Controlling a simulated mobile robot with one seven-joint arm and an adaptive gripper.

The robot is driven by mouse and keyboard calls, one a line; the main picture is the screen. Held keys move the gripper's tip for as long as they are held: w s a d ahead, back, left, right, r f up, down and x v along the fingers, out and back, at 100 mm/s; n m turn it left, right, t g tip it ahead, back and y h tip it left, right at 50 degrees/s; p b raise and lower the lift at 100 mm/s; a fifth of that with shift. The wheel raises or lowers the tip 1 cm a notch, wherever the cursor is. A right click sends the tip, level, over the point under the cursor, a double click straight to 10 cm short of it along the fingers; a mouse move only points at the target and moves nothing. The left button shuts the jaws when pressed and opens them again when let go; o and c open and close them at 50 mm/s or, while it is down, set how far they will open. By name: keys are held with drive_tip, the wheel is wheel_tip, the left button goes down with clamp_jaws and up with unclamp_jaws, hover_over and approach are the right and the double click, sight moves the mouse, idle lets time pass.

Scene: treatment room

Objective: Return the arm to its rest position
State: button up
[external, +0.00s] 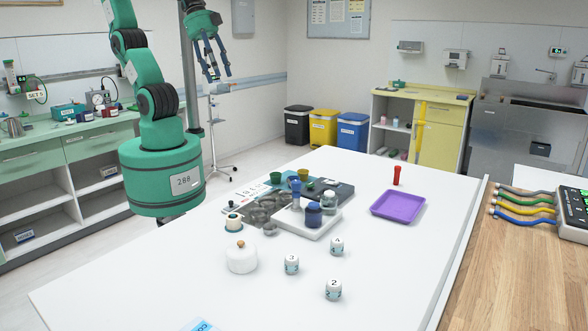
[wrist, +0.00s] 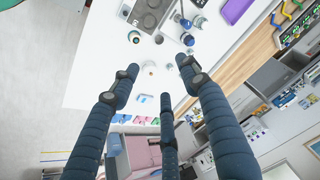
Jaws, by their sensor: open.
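My green arm rises from its round base at the left of the external view. My gripper (external: 215,70) is at the top of that view, high above and behind the table's far left part. Its dark blue fingers point down, are spread apart and hold nothing. In the wrist view my gripper (wrist: 160,80) shows three dark fingers, apart from each other, with the white table (wrist: 100,65) beyond them. Nothing touches the fingers.
Bins (external: 352,132) stand behind. Air around my gripper is free.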

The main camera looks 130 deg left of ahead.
drive_tip(key=s+n, duration=0.1)
drive_tip(key=s, duration=0.1)
drive_tip(key=s+n, duration=0.1)
drive_tip(key=s+d, duration=0.1)
drive_tip(key=s, duration=0.1)
drive_tip(key=shift+s+f+n+t+b, duration=0.1)
drive_tip(key=shift+s+n+t+b, duration=0.2)
drive_tip(key=shift+n+t+b, duration=0.1)
drive_tip(key=shift+a, duration=0.1)
drive_tip(key=shift+c, duration=0.3)
idle(2.5)
